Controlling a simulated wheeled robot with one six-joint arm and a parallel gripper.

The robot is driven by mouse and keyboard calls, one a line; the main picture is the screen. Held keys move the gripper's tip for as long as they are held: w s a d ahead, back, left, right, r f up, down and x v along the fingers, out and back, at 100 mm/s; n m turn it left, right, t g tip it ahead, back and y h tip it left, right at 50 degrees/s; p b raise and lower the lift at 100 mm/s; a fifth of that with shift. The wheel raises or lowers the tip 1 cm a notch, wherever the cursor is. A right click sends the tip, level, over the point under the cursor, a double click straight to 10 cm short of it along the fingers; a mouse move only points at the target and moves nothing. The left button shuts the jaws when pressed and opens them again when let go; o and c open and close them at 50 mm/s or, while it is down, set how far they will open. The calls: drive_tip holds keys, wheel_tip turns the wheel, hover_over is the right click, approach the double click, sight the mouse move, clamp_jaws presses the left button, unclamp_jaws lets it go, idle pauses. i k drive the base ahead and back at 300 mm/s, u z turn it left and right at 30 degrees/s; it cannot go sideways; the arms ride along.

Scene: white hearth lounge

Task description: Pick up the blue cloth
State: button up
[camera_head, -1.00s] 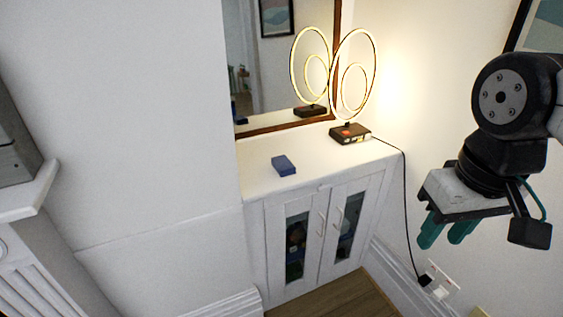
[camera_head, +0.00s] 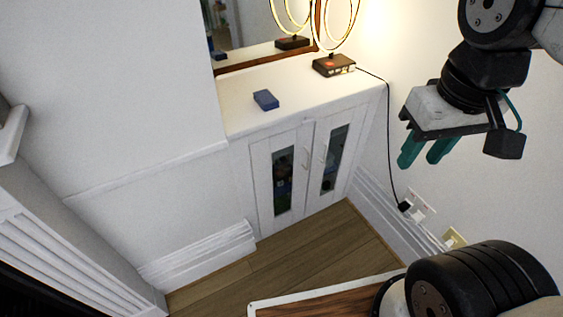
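The blue cloth (camera_head: 266,100) is a small folded block on top of the white cabinet (camera_head: 232,119), left of the lamp. It lies flat near the cabinet's front left part. My gripper (camera_head: 425,152) has teal fingers pointing down and hangs in the air at the right, well apart from the cloth. The two fingers are apart with a gap between them, and nothing shows in it.
A ring lamp (camera_head: 334,65) stands on the cabinet, its cord running down to a wall socket (camera_head: 418,203). A mirror (camera_head: 240,30) is behind. A white fireplace surround (camera_head: 62,254) stands at left. Wooden floor (camera_head: 290,268) lies clear before the cabinet.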

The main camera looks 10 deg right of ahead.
sight(266, 100)
drive_tip(key=k, duration=0.6)
drive_tip(key=u, duration=0.65)
drive_tip(key=i, duration=1.15)
drive_tip(key=z, duration=0.55)
drive_tip(key=i, duration=0.65)
drive_tip(key=z, duration=0.65)
